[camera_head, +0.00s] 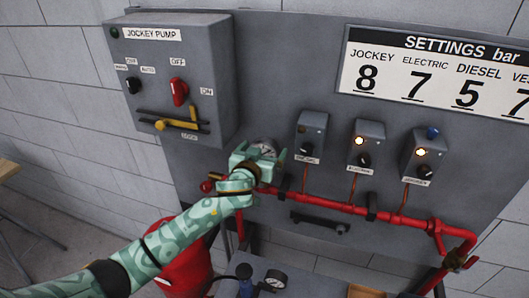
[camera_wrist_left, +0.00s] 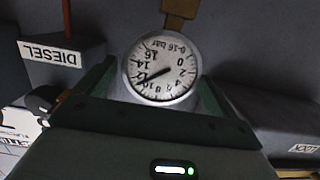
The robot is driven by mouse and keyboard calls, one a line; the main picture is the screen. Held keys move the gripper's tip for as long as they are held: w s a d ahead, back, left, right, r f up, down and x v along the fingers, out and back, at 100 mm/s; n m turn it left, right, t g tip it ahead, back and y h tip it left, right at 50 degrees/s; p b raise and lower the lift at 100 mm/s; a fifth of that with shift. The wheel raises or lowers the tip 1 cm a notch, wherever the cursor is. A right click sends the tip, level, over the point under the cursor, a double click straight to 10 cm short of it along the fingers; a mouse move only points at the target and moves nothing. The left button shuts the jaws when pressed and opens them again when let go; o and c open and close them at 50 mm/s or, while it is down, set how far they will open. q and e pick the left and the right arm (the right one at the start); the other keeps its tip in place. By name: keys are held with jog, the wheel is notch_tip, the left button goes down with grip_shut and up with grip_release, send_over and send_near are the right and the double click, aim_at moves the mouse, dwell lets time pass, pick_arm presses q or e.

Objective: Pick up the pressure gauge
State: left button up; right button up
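The pressure gauge (camera_head: 264,147) is a round white dial with a grey rim, partly hidden behind my left gripper in the head view. In the left wrist view the gauge (camera_wrist_left: 161,70) shows upside down, marked 0-16 bar, with a brass fitting (camera_wrist_left: 180,14) at its top edge in the picture. My left gripper (camera_head: 259,157) is at the gauge, with its two green fingers (camera_wrist_left: 158,85) on either side of the dial. Whether both fingers press on the rim cannot be told. My right gripper is in neither view.
The jockey pump box (camera_head: 174,82) is up and left of the gauge. Several small switch boxes, one being the electric one (camera_head: 367,148), stand to its right. A red pipe (camera_head: 335,205) runs below them. A second gauge (camera_head: 275,280) sits low in front.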

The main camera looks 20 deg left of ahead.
pick_arm(q)
jog(key=c, duration=1.1)
jog(key=shift+r, duration=0.1)
